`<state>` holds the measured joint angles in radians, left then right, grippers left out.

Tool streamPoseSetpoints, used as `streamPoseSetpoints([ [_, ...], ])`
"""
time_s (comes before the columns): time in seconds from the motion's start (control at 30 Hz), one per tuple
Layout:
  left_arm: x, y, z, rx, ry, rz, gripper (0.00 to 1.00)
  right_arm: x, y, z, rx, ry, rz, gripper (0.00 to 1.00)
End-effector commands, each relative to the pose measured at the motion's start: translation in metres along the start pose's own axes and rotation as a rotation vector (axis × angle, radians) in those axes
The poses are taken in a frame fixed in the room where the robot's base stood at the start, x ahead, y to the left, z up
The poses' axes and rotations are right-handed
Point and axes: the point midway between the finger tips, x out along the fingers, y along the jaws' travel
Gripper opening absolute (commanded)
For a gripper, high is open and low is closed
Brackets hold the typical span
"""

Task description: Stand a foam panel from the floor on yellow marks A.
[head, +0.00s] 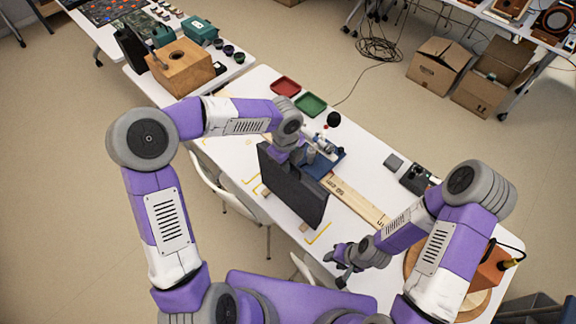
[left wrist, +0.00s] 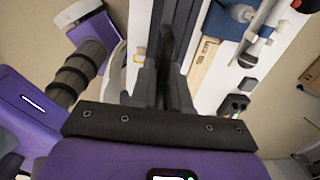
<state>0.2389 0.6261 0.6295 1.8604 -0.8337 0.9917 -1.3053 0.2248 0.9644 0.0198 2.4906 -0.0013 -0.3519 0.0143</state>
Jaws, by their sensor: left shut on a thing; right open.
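A dark grey foam panel (head: 292,190) stands upright over the white table, its long face towards the front left. My left gripper (head: 290,158) is shut on its top edge. In the left wrist view the fingers (left wrist: 164,85) pinch the panel (left wrist: 183,14). Yellow marks show on the table near its lower edge: one by its right end (head: 318,234), others by its left end (head: 257,189). Their letters are not readable, and I cannot tell whether the panel touches the table. My right gripper (head: 345,264) is open and empty above the table's near side.
Behind the panel lie a blue fixture (head: 324,166) and a wooden ruler board (head: 357,202). Red (head: 285,86) and green (head: 310,104) trays lie further back. A wooden speaker box (head: 180,68) stands at the far left. An orange box (head: 490,268) stands at the right.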

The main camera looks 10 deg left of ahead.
Motion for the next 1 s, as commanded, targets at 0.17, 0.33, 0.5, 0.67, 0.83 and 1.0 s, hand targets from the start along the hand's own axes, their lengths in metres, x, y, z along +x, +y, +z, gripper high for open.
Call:
streamPoseSetpoints([
  [0.17, 0.0157, 0.0009, -0.0003, 0.001, 0.0, -0.001, 0.0, 0.0017, 0.0007, -0.0001, 0.0, 0.0, 0.0, 0.43],
  [0.33, 0.0148, 0.0008, -0.0001, 0.001, 0.0, -0.001, 0.0, 0.0015, 0.0006, 0.0, 0.0, 0.0, 0.0, 0.43],
  [0.5, 0.0185, 0.0017, 0.0, 0.0, 0.0, 0.001, 0.2, 0.0034, 0.0013, -0.0001, 0.0, 0.0, 0.0, 0.43],
  [0.67, 0.0181, 0.0017, 0.0, 0.001, 0.0, 0.001, 0.41, 0.0031, 0.0012, -0.0001, 0.0, 0.0, 0.0, 0.43],
  [0.83, 0.018, 0.0016, 0.0, 0.001, 0.0, 0.001, 0.41, 0.0031, 0.0012, -0.0001, 0.0, 0.0, 0.0, 0.43],
  [1.0, 0.0127, 0.001, 0.0001, 0.0, 0.0, 0.0, 0.41, 0.0003, 0.0002, 0.0, 0.0, 0.0, 0.0, 0.43],
])
